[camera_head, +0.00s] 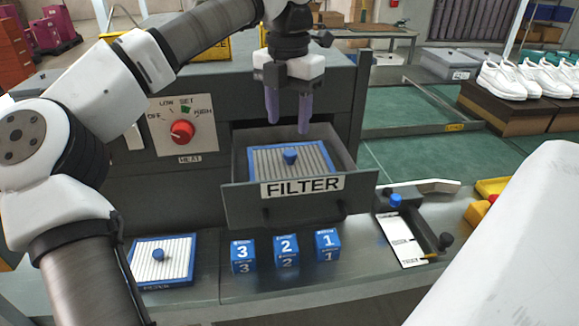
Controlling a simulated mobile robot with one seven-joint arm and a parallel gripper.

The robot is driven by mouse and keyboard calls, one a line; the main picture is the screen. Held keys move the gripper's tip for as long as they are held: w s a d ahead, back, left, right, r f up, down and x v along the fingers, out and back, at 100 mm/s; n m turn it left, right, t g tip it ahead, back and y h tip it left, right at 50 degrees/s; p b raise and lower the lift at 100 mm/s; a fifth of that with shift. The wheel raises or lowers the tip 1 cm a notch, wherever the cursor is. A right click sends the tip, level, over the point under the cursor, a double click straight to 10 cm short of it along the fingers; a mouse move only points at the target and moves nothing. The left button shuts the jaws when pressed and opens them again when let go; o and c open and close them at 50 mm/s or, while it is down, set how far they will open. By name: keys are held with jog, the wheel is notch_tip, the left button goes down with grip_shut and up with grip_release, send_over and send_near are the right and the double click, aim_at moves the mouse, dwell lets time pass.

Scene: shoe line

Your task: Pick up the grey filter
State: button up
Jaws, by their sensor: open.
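The grey filter (313,161) lies in the open drawer (243,206) labelled FILTER. It has grey pleats, a blue frame and a blue knob (290,157) on top. My gripper (288,128) points down above the drawer, with its two purple fingers apart and empty. The fingertips are above the filter's far part, behind the knob in the picture. A second filter with white pleats (176,262) and a blue frame and knob lies on the metal bench at the lower left.
Blue numbered cubes 3 (243,256), 2 (286,250) and 1 (327,245) stand in front of the drawer. A dark tray (432,243) with a white card is on the right. The red heat dial (182,131) is on the machine. White shoes (507,82) stand at the far right.

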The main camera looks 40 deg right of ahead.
aim_at(290, 152)
jog(key=shift+s+d+f+p, duration=0.1)
jog(key=shift+f+p, duration=0.1)
jog(key=shift+f, duration=1.5)
jog(key=shift+s+f+p, duration=0.1)
jog(key=shift+f+p, duration=0.1)
jog(key=shift+f, duration=1.5)
jog(key=c, duration=1.1)
jog(key=shift+r, duration=0.1)
notch_tip(290, 152, up, 20)
jog(key=p, duration=0.5)
jog(key=shift+f+p, duration=0.2)
jog(key=shift+p, duration=0.15)
